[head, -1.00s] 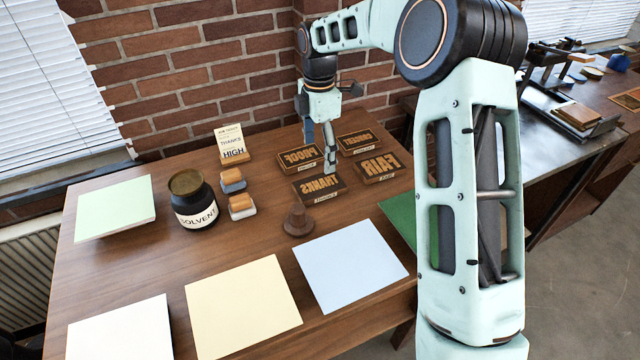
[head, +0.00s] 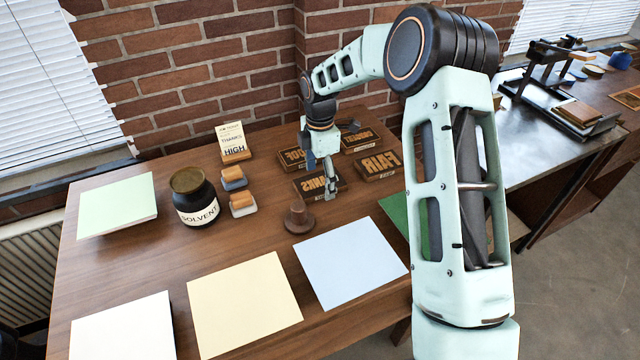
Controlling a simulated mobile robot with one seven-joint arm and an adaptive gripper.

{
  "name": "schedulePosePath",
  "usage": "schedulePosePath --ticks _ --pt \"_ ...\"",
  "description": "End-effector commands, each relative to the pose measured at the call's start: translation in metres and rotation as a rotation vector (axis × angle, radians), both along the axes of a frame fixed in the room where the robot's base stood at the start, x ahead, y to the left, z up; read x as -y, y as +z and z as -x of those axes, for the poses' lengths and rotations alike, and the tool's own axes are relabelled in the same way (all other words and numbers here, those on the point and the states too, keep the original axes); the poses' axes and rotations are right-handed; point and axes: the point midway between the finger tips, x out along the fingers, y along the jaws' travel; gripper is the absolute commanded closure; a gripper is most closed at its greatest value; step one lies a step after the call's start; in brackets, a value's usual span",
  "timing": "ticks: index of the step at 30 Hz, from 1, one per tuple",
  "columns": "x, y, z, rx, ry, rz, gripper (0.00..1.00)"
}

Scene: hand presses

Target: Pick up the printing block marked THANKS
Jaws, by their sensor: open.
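The printing block marked THANKS (head: 306,187) is a dark wooden block with raised mirrored letters, lying flat on the table. It is the nearest of the group of blocks, and its middle is partly hidden by my gripper. My gripper (head: 328,184) points down over this block, open and empty. Its fingers overlap the block in the picture; I cannot tell whether they touch it.
Other blocks lie close by: PROOF (head: 292,158) behind, FAIR (head: 378,165) to the right, another (head: 362,141) at the back. A brown knobbed object (head: 298,217) stands in front. A solvent jar (head: 194,198) and a card stand (head: 233,143) are left. Paper sheets (head: 350,262) cover the front.

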Motion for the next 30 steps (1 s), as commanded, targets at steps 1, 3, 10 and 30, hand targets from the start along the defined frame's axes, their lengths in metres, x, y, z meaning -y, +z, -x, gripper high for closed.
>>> schedulePosePath --ticks 1,3,10,30 --pt "0.000 0.000 0.000 0.000 0.000 0.000 0.24" --pt "0.000 0.000 0.000 0.000 0.000 0.000 0.32" --pt "0.000 0.001 0.000 0.000 0.000 0.000 0.57" --pt "0.000 0.018 -0.001 0.004 -0.001 -0.001 0.77"
